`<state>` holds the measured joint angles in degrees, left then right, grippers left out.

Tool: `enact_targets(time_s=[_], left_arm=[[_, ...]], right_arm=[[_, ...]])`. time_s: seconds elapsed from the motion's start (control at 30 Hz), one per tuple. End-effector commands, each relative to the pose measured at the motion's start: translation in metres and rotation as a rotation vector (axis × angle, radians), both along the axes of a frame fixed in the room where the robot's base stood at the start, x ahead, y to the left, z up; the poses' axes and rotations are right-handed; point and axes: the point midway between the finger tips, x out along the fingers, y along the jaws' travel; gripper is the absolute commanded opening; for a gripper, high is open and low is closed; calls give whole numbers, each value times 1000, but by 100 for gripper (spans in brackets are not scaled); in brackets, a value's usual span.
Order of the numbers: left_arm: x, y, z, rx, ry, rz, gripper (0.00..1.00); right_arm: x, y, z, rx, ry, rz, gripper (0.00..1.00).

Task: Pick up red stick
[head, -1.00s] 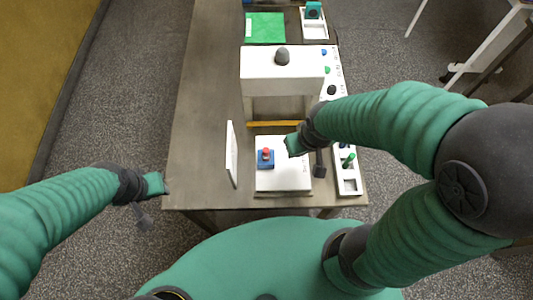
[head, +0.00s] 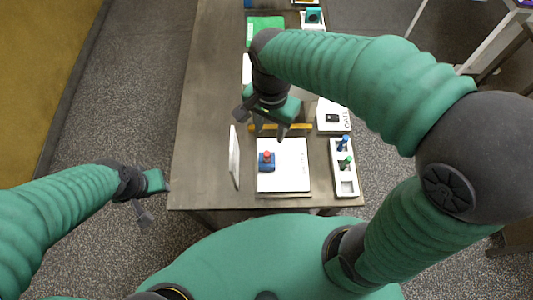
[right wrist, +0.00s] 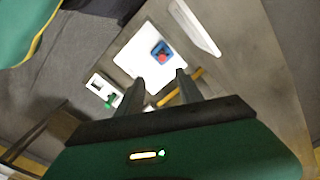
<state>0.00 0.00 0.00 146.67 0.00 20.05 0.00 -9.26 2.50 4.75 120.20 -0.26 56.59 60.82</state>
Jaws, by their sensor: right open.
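A small red stick or knob (head: 267,155) stands upright in a blue block (head: 266,167) on a white board (head: 292,180) near the table's front. The red top and blue block also show in the right wrist view (right wrist: 162,56). My right gripper (head: 270,132) is open and empty, raised above the table toward the far edge of the white board. In the right wrist view its two dark fingers (right wrist: 160,88) are apart, with the red top beyond them. My left gripper (head: 152,198) hangs left of the table, and its jaws are unclear.
A white holder (head: 345,184) with blue and green sticks stands right of the board. A thin white upright panel (head: 234,158) stands left of it. A yellow bar (head: 295,127) lies beyond. My right arm hides much of the white bridge. The table's left side is bare.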

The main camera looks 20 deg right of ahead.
Motion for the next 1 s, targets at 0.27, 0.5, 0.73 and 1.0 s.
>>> enact_targets(time_s=[0.27,0.5,0.73,1.0], left_arm=[[0,0,0,0,1,0,36],[0,0,-1,0,0,0,36],[0,0,4,0,0,0,36],[0,0,7,0,0,0,36]], right_arm=[[-2,3,-46,-4,21,-41,43],[-1,3,-102,-4,18,-40,43],[2,4,-127,-3,17,-40,43],[7,6,-164,-2,13,-40,43]])
